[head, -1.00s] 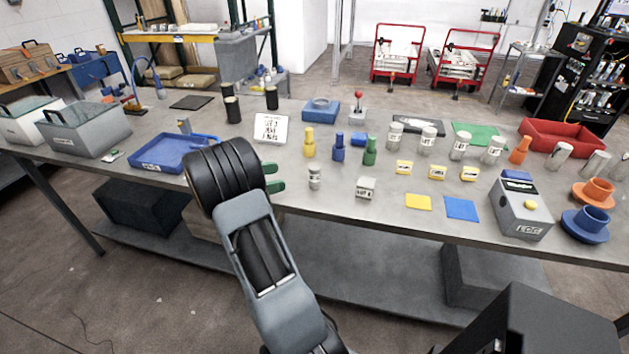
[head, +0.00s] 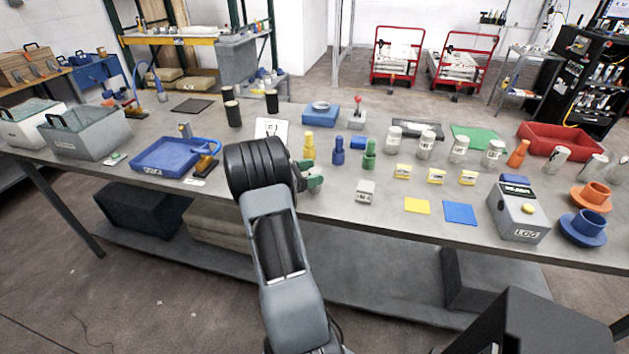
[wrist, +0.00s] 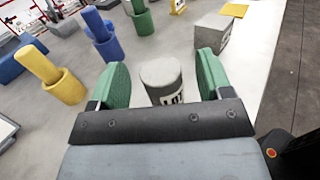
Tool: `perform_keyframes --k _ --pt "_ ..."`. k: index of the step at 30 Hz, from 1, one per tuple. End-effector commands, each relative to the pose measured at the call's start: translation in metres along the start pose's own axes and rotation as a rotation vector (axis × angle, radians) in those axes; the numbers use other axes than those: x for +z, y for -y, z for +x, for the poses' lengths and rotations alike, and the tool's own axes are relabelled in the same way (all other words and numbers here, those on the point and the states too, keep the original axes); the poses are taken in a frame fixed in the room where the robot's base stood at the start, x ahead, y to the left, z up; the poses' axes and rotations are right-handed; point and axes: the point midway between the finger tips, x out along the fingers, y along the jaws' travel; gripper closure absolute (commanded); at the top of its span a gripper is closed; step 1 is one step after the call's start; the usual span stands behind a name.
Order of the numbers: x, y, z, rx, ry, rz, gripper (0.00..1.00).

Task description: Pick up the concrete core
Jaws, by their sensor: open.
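The concrete core, a short grey cylinder with a dark-lettered label (wrist: 161,76), stands upright on the bench in the wrist view. It lies between the two green fingers of my gripper (wrist: 163,84), with a visible gap on both sides. Its lower part is hidden by the dark gripper body. My gripper is open and holds nothing.
A grey labelled cube (head: 366,192) stands right of my gripper. Green (head: 369,156), blue (head: 339,152) and yellow (head: 309,148) peg-like pieces stand just behind. A blue tray (head: 158,169) is to the left. Yellow (head: 417,205) and blue (head: 460,213) flat squares lie near the front edge.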

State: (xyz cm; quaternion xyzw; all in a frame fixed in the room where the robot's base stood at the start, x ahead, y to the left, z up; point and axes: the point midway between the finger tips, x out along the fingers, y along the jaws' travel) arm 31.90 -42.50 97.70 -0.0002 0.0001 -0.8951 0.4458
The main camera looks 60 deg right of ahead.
Motion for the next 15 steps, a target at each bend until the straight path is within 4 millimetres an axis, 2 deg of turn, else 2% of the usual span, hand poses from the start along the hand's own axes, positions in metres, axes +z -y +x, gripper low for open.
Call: perform_keyframes --k 3,6,15 --pt "0.001 0.001 0.017 -0.003 0.001 -0.001 0.28" --pt "0.000 0.001 0.025 -0.002 -0.001 0.000 0.28" --pt "-0.001 0.001 0.030 0.000 0.000 0.000 0.28"
